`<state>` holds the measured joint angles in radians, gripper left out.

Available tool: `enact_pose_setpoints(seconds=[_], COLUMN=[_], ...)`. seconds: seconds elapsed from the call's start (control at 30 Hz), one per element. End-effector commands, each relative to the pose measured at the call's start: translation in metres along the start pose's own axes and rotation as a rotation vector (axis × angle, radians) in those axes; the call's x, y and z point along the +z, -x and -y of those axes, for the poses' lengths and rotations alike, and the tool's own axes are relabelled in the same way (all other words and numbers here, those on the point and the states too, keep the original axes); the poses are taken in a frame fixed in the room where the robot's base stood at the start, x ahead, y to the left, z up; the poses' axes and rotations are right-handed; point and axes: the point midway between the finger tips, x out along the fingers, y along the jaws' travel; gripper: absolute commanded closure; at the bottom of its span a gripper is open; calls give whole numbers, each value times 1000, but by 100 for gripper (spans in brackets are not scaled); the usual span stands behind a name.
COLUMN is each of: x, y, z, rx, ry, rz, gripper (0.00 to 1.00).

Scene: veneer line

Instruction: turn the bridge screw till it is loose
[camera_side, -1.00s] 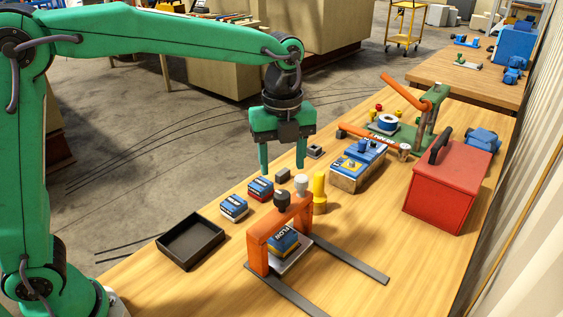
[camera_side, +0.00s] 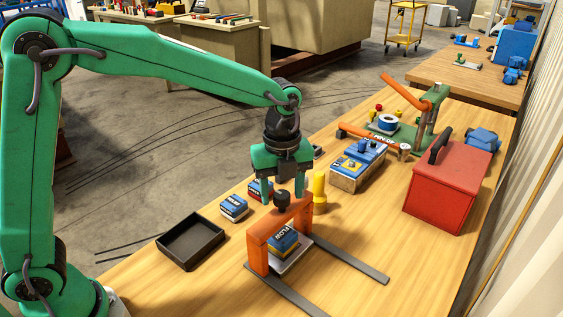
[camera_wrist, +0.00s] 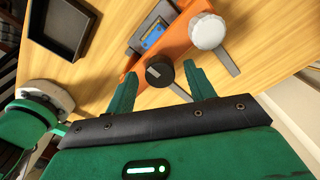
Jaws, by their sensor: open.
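The orange bridge (camera_side: 262,238) stands on the bench over a blue block (camera_side: 284,241) labelled FLOW. It also shows in the wrist view (camera_wrist: 180,45). A dark knob (camera_side: 283,203) sits on the bridge top; in the wrist view the dark knob (camera_wrist: 158,72) shows a pale line on its face. My gripper (camera_side: 282,197) is open, pointing down just above the bridge. In the wrist view its fingers (camera_wrist: 162,74) are on either side of the dark knob; contact is not clear.
A black tray (camera_side: 191,241) and blue and red boxes (camera_side: 234,208) lie left of the bridge. A yellow cylinder (camera_side: 319,190) stands close behind it. A red toolbox (camera_side: 448,190) is at the right. Dark rails (camera_side: 352,262) run forward across the bench.

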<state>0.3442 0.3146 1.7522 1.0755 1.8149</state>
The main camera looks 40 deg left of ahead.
Motion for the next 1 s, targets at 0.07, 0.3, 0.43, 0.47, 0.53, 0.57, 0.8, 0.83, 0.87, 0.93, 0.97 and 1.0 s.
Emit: enact_pose_setpoints(seconds=[0.07, 0.3, 0.43, 0.47, 0.53, 0.57, 0.8, 0.83, 0.87, 0.93, 0.97, 1.0], x=[0, 0, 0, 0, 0, 0, 0, 0, 0, 0, 0, 0], y=[-2, -2, -2, -2, -1, -1, -1, -1, -1, -1, -1, -1], z=[0, 0, 0, 0, 0, 0, 0, 0, 0, 0, 0, 0], rx=[-1, -1, -1, -1, -1, -1, -1, -1, -1, -1, -1, -1], ry=[0, 0, 0, 0, 0, 0, 16, 21, 29, 49, 60, 78], rz=[0, 0, 0, 0, 0, 0, 0, 0, 0, 0, 0, 0], gripper=[46, 50, 75, 81, 91, 91, 91, 91, 91, 91, 91, 91])
